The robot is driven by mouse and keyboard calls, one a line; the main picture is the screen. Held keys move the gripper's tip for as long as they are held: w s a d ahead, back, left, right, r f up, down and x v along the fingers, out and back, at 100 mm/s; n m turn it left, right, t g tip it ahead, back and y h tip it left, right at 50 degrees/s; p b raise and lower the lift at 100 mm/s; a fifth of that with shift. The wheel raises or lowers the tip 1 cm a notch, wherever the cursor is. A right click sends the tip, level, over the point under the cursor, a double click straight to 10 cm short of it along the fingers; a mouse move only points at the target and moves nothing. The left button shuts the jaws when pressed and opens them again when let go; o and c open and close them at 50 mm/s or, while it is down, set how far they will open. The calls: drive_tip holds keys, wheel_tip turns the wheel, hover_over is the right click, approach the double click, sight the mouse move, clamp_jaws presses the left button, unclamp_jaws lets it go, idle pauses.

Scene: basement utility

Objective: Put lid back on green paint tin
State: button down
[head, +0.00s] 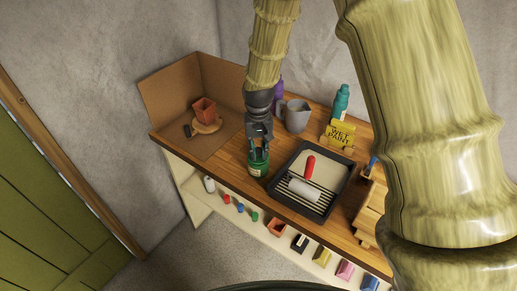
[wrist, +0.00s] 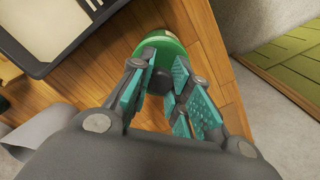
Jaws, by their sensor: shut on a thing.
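The green paint tin (head: 257,169) stands on the wooden bench, left of the paint tray, with a pale label on its side. My gripper (head: 260,148) points down right over its top. In the wrist view my gripper (wrist: 164,96) has its teal-padded fingers closed around a dark knob (wrist: 160,82), which I take to be the lid's. The green tin (wrist: 158,38) shows just beyond the knob. The fingers hide most of the lid, and I cannot tell whether it touches the tin's rim or is seated.
The black paint tray (head: 334,190) with a roller (head: 305,190) lies close right of the tin. A grey jug (head: 297,116), a teal bottle (head: 341,101) and a yellow wet-paint sign (head: 340,135) stand behind. The bench's front edge is near.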

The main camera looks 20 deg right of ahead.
drive_tip(key=c, duration=0.8)
unclamp_jaws()
drive_tip(key=shift+o, duration=0.2)
drive_tip(key=shift+r, duration=0.1)
drive_tip(key=shift+r+p, duration=2.65)
drive_tip(key=shift+r, duration=0.8)
drive_tip(key=shift+c, duration=0.2)
clamp_jaws()
